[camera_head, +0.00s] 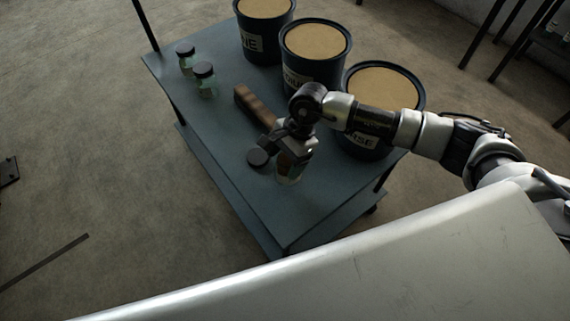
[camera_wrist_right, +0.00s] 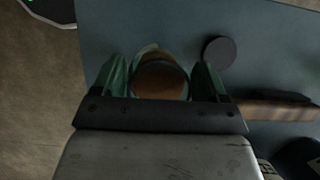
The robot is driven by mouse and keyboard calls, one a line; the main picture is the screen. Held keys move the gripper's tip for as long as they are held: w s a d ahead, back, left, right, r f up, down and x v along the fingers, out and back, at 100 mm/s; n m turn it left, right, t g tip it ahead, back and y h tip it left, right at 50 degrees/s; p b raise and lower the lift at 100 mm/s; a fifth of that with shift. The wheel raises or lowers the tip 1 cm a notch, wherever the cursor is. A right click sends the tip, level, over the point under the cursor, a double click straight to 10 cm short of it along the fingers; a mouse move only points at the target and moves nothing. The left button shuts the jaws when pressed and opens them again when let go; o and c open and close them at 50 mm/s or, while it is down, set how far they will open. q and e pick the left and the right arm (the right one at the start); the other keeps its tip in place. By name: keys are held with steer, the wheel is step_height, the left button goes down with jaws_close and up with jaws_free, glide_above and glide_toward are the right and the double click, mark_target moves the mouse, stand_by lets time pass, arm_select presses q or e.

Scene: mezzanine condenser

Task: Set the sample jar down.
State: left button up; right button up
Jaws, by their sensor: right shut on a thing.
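My right gripper (camera_head: 293,150) is shut on the sample jar (camera_head: 288,174), a small clear jar with brown contents. It is low over the near part of the blue-grey cart top (camera_head: 215,118); I cannot tell whether its base touches. In the right wrist view the jar (camera_wrist_right: 160,80) sits upright between the two green-tinted fingers of my right gripper (camera_wrist_right: 162,82). A dark round lid (camera_head: 258,158) lies beside the jar on the cart; it also shows in the right wrist view (camera_wrist_right: 219,52). My left gripper is not in view.
A wooden-handled tool (camera_head: 256,106) lies behind the jar. Two lidded jars (camera_head: 205,84) (camera_head: 187,64) stand at the cart's far left. Three dark buckets (camera_head: 315,50) (camera_head: 264,22) (camera_head: 381,98) line its right side. The near left cart top is clear.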

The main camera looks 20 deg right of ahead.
mark_target(279, 181)
steer(key=shift+f, duration=1.6)
steer(key=shift+f, duration=0.1)
steer(key=shift+f, duration=0.1)
steer(key=o, duration=1)
steer(key=v, duration=1.2)
steer(key=shift+r, duration=0.25)
